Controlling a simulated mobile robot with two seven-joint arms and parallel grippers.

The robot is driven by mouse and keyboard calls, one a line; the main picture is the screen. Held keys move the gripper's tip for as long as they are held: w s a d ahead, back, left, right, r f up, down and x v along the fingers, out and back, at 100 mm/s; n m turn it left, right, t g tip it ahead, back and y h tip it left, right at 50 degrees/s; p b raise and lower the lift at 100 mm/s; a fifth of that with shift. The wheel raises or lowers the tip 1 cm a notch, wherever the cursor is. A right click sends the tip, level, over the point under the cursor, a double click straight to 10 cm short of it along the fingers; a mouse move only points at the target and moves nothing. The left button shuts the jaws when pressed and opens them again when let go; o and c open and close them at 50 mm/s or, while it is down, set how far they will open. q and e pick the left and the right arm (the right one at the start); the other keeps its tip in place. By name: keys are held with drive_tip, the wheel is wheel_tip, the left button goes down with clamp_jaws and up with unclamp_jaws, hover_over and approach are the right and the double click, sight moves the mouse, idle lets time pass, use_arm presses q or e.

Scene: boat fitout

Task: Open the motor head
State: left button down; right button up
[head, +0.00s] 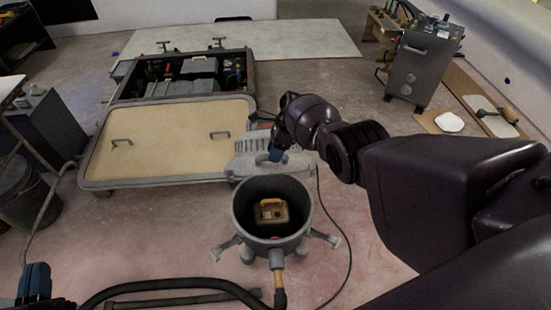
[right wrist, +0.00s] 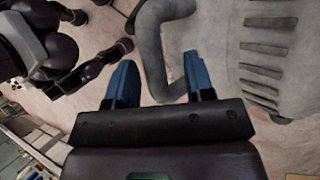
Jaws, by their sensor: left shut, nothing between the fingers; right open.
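The motor head (head: 268,165) is a grey ribbed lid, standing raised behind the round grey motor housing (head: 241,208). The housing is open at the top, and an orange-yellow part (head: 271,211) shows inside it. My right gripper (head: 277,150) is at the motor head and hides part of it. In the right wrist view, the right gripper (right wrist: 160,80) has its blue fingers apart. A grey bent handle (right wrist: 152,50) of the head (right wrist: 275,60) shows between and beyond them; contact cannot be told. My left gripper (head: 34,282) is at the lower left corner, away from the motor.
A tan hatch panel (head: 168,140) with two handles lies left of the motor, before an open bay (head: 180,78) of equipment. A thin cable (head: 330,215) and a black hose (head: 170,284) lie around the motor. A grey cabinet (head: 424,62) stands at back right.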

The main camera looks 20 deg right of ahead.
use_arm(q)
drive_tip(key=shift+s+a+f, duration=0.1)
drive_tip(key=shift+s+f, duration=0.1)
drive_tip(key=shift+s, duration=0.15)
use_arm(e)
drive_tip(key=shift+s+f, duration=0.3)
drive_tip(key=shift+s, duration=0.05)
use_arm(q)
drive_tip(key=shift+w+f+b, duration=0.1)
drive_tip(key=shift+f+b, duration=0.3)
drive_tip(key=shift+f, duration=0.25)
use_arm(e)
drive_tip(key=w+d+r, duration=0.5)
drive_tip(key=d+r, duration=0.1)
drive_tip(key=r, duration=0.3)
drive_tip(key=shift+r, duration=0.2)
idle(0.5)
drive_tip(key=shift+d, duration=0.1)
idle(0.6)
